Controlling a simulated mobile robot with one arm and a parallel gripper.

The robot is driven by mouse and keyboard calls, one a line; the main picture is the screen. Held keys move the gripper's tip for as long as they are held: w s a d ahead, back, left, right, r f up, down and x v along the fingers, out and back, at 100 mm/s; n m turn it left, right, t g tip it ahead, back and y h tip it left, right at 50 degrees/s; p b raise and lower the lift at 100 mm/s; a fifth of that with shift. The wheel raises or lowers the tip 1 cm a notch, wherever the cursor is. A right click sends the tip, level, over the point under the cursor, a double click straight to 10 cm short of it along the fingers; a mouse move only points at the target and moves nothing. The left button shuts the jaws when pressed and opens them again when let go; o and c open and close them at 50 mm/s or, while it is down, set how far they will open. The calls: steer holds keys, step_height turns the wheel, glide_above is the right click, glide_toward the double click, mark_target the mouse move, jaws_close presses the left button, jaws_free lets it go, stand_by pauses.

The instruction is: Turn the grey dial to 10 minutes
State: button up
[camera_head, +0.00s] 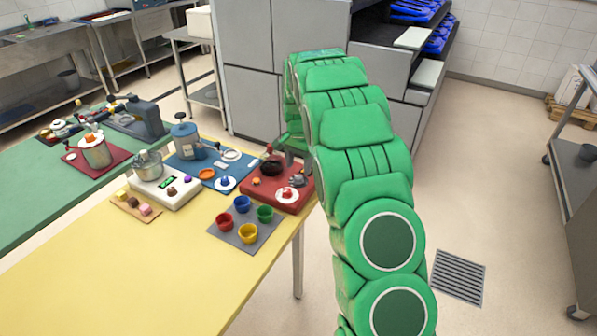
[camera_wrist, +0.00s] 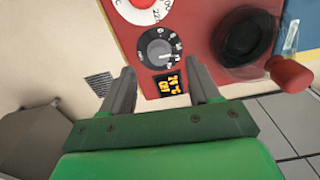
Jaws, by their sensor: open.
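The grey dial (camera_wrist: 160,47) shows in the wrist view on a red panel (camera_wrist: 200,15).
A white dial with a red knob (camera_wrist: 140,8) lies beyond the grey one. Several coloured cups (camera_head: 242,204) stand on a grey mat (camera_head: 225,234) in front of the unit.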

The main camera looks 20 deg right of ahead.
mark_target(299, 177)
steer(key=shift+r, duration=1.7)
steer(key=shift+s+r, duration=0.1)
steer(key=shift+s, duration=0.05)
steer(key=s+a+r+n, duration=0.2)
steer(key=s+r, duration=0.4)
steer(key=s, duration=0.6)
steer(key=s+a+r+n, duration=0.3)
steer(key=s+r, duration=0.4)
steer(key=s, duration=0.5)
steer(key=s+a+n+g, duration=0.1)
steer(key=s+a+n, duration=0.2)
steer(key=s, duration=2.6)
steer(key=shift+f+n+g, duration=0.4)
steer(key=shift+f+n, duration=0.05)
steer(key=shift+n, duration=0.55)
steer(key=shift+w, duration=0.15)
